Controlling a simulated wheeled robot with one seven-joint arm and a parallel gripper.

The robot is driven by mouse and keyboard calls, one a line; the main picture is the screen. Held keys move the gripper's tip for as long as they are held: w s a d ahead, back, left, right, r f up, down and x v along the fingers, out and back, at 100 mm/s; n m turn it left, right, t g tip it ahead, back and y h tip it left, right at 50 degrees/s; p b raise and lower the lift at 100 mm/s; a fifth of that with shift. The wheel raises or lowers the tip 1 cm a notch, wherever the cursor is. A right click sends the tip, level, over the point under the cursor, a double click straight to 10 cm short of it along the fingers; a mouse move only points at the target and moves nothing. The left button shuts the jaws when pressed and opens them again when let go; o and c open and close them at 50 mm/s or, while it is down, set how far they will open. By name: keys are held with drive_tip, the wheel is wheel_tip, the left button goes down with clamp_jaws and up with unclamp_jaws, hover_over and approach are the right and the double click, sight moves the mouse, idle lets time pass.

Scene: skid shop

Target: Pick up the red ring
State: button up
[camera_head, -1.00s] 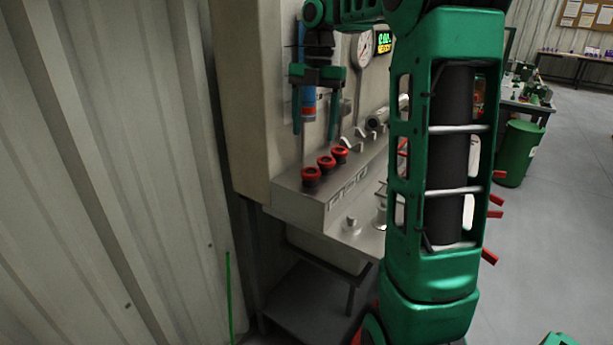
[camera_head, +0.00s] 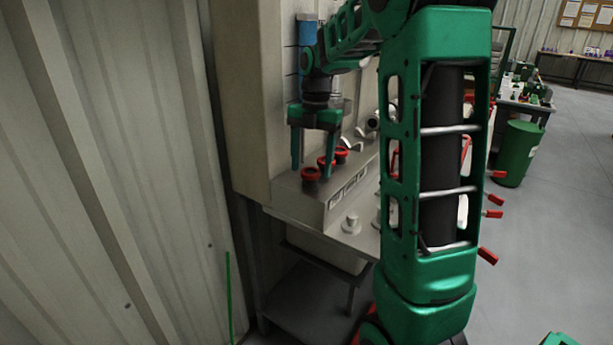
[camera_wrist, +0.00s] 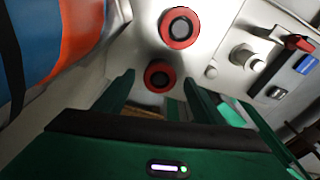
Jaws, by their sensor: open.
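In the wrist view, one red ring (camera_wrist: 149,76) shows between the fingertips of my gripper (camera_wrist: 157,80), and another red ring (camera_wrist: 178,42) lies beyond. Contact between fingers and ring cannot be told.
A blue cylinder (camera_head: 306,32) is behind my arm. A corrugated wall (camera_head: 110,180) stands close on the left. A green bin (camera_head: 518,152) stands on open floor at the right.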

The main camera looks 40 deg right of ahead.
drive_tip(key=shift+f, duration=0.2)
drive_tip(key=c, duration=1.1)
drive_tip(key=shift+r, duration=0.15)
